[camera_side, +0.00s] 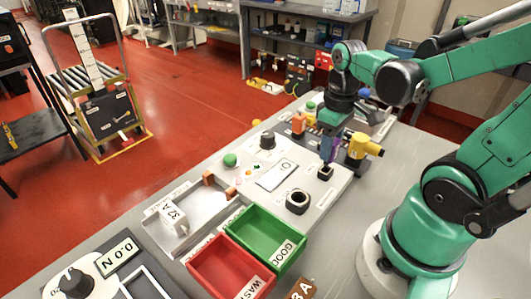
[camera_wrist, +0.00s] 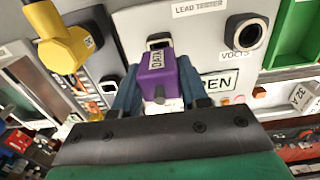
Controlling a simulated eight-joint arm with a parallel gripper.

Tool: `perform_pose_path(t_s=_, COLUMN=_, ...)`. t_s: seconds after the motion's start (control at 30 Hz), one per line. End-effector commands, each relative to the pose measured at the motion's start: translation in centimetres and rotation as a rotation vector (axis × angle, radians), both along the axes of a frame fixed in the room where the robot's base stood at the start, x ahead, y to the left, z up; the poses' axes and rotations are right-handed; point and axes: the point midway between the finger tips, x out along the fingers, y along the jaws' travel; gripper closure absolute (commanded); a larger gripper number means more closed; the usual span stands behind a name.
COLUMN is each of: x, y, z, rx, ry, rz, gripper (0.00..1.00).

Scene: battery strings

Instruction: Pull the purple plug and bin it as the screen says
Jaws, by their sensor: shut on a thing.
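The purple plug (camera_wrist: 157,80), labelled DATA, is held between the two blue fingers of my gripper (camera_wrist: 157,90). In the side view the purple plug (camera_side: 329,146) and my gripper (camera_side: 330,150) are above the panel, over a dark square socket (camera_side: 326,172). The socket's opening (camera_wrist: 158,42) shows just beyond the plug in the wrist view, so the plug looks out of it. The screen (camera_side: 276,175) is too small to read from the side; in the wrist view the screen (camera_wrist: 218,81) is partly covered and shows "EN". A green GOOD bin (camera_side: 248,216) and red WASTE bin (camera_side: 205,282) stand at the front.
A yellow connector (camera_side: 364,147) stands close to the right of my gripper. A round black VOLTS socket (camera_side: 297,201) lies between the plug and the bins. An orange block (camera_side: 299,123) stands behind.

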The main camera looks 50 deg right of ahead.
Motion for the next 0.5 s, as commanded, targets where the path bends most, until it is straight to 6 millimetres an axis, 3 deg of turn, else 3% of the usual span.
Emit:
perform_pose_path(t_s=0.27, x=0.0, y=0.0, z=0.1, rx=0.0, ry=0.0, rz=0.0, gripper=1.0)
perform_pose_path(t_s=0.5, x=0.0, y=0.0, z=1.4, rx=0.0, ry=0.0, rz=0.0, gripper=1.0)
